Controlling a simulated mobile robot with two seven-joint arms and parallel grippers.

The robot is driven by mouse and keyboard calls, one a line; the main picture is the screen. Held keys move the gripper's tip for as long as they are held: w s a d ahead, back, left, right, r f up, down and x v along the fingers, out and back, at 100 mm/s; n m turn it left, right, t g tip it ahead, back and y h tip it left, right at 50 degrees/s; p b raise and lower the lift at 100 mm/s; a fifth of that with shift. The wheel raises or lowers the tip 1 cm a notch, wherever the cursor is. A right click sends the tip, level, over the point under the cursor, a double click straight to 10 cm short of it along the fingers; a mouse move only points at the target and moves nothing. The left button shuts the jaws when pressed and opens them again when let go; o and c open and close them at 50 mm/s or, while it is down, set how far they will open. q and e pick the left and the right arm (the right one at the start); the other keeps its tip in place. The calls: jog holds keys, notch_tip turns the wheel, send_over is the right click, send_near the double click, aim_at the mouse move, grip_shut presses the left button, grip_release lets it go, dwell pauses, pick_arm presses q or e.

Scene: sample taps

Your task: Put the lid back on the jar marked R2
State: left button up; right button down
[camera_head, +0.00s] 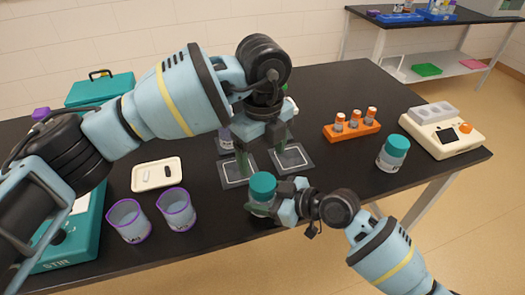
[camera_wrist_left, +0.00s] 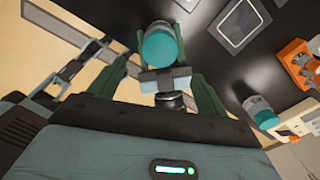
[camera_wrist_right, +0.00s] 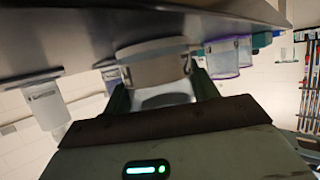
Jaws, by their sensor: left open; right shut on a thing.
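A clear jar (camera_head: 261,208) with a teal lid (camera_head: 262,185) on top is near the front edge of the table. My right gripper (camera_head: 284,207) is shut on this jar's side, and the jar also fills the gap between its fingers in the right wrist view (camera_wrist_right: 157,68). My left gripper (camera_head: 264,152) is open and empty, fingers down, above and behind the jar. In the left wrist view the teal lid (camera_wrist_left: 160,45) shows beyond the open fingers. A second teal-lidded jar (camera_head: 392,154) stands at the right. I cannot read R2 on either jar.
Dark square mats (camera_head: 235,183) lie behind the held jar. Two purple-rimmed beakers (camera_head: 177,209) and a white tray (camera_head: 156,185) are at the left. An orange rack (camera_head: 352,131) with vials and a cream device (camera_head: 441,131) are at the right.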

aim_at(263, 182)
pick_arm(q)
jog(key=shift+f, duration=0.1)
dwell(0.3)
jog(key=shift+f, duration=3.9)
jog(key=c, duration=1)
jog(key=shift+m, duration=1.6)
jog(key=shift+c, duration=0.3)
